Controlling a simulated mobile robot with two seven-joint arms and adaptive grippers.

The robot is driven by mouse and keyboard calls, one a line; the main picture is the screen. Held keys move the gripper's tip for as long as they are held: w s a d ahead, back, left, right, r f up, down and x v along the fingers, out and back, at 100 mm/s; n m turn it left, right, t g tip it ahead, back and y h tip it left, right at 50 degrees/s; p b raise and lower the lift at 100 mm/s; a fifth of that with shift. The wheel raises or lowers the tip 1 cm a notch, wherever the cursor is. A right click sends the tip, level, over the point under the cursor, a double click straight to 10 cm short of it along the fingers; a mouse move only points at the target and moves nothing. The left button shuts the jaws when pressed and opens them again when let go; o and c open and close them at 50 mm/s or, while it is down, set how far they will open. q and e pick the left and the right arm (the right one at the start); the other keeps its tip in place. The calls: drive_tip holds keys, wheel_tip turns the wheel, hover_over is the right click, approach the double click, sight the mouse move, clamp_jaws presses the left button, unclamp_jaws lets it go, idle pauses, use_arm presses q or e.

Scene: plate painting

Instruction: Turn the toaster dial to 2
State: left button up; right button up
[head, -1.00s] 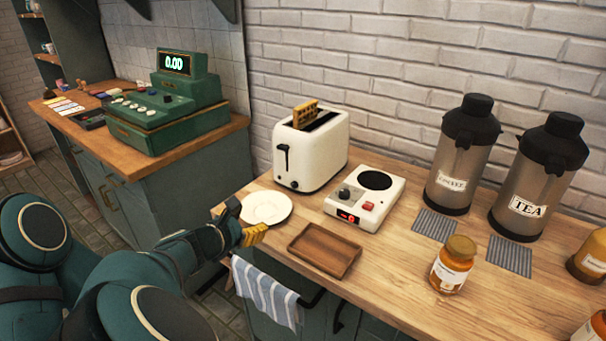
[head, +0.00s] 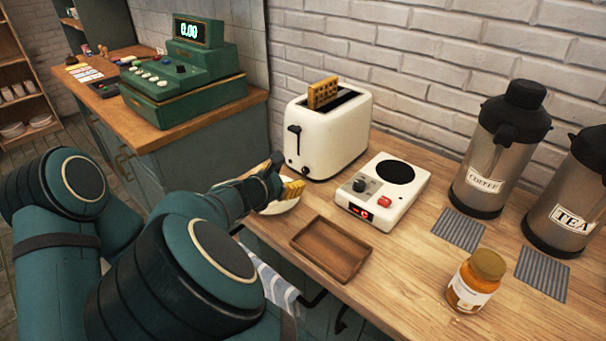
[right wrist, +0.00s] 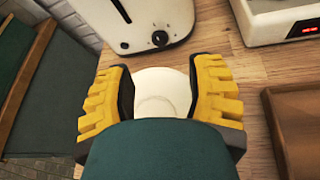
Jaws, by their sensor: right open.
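The white toaster (head: 334,137) stands at the back of the wooden counter, with a waffle-like slice (head: 323,94) sticking up from its slot. Its dark dial (right wrist: 160,38) shows low on the toaster's front in the right wrist view, beside a small black button. The mark the dial points to is too small to read. A dark lever (head: 294,131) sits high on the front. My right gripper (head: 286,174) is open, in front of the toaster's front and above the white plate (right wrist: 162,88). Its yellow fingers are apart, with nothing between them. My left gripper is not in view.
A white hot plate device (head: 385,188) with knob and red button stands right of the toaster. A wooden tray (head: 331,250) lies in front. Two dispensers (head: 497,150) and a jar (head: 474,283) are farther right. A green cash register (head: 183,85) stands left.

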sight(304, 171)
drive_tip(key=b+x, duration=0.1)
drive_tip(key=x, duration=0.7)
drive_tip(key=shift+w, duration=0.1)
clamp_jaws()
